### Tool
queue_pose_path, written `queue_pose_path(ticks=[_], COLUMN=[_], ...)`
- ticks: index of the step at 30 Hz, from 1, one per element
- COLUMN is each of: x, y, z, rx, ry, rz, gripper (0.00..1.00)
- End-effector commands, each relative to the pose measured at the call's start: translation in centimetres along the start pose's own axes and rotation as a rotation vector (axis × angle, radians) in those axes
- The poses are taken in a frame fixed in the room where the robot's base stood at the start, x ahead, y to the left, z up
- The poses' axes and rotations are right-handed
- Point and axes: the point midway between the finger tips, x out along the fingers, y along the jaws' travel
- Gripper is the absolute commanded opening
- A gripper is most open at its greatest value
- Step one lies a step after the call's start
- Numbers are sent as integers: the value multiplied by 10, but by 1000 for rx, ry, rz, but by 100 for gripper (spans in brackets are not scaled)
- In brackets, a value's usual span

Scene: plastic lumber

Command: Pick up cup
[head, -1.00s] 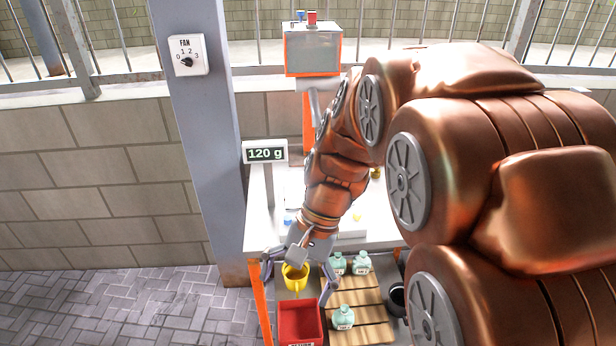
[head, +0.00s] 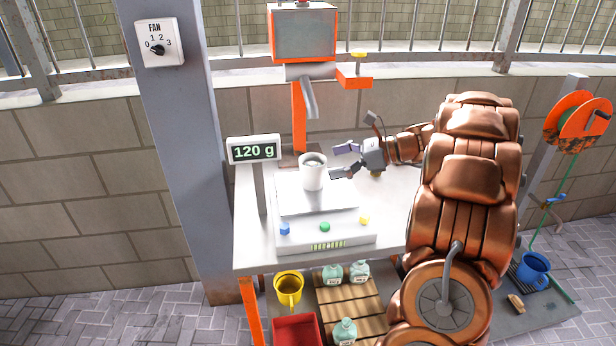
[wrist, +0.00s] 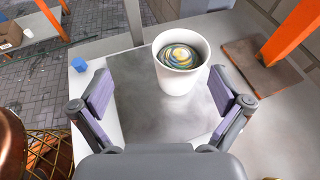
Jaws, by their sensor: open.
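A white cup (head: 313,173) stands upright on the metal plate of a scale (head: 322,197). In the wrist view the cup (wrist: 181,68) shows swirled yellow, blue and white contents. My gripper (head: 339,161) is just right of the cup, lying roughly level, with its fingers pointing at it. In the wrist view my gripper (wrist: 160,88) is open and empty, and the cup is ahead, right of centre between the fingers. I cannot see either finger touching it.
The scale display (head: 254,150) reads 120 g. Blue, green and yellow buttons line the scale's front. An orange post with a grey box (head: 304,36) rises behind the cup. Several bottles (head: 345,331) and a red bin (head: 297,331) are below. The white table (head: 392,205) is clear right of the scale.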

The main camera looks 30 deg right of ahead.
Motion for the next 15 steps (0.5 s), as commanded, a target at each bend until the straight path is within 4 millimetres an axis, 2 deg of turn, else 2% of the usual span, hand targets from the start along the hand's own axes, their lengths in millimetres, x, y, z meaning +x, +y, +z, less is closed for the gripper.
queue_pose_path(ticks=[3, 6, 15], x=[-13, -14, 12], y=[-14, -19, -20], z=[-8, -8, -6], rx=[32, 43, 44], ry=[-35, -49, -48], rz=[-35, -45, -43], gripper=[100, 100, 100])
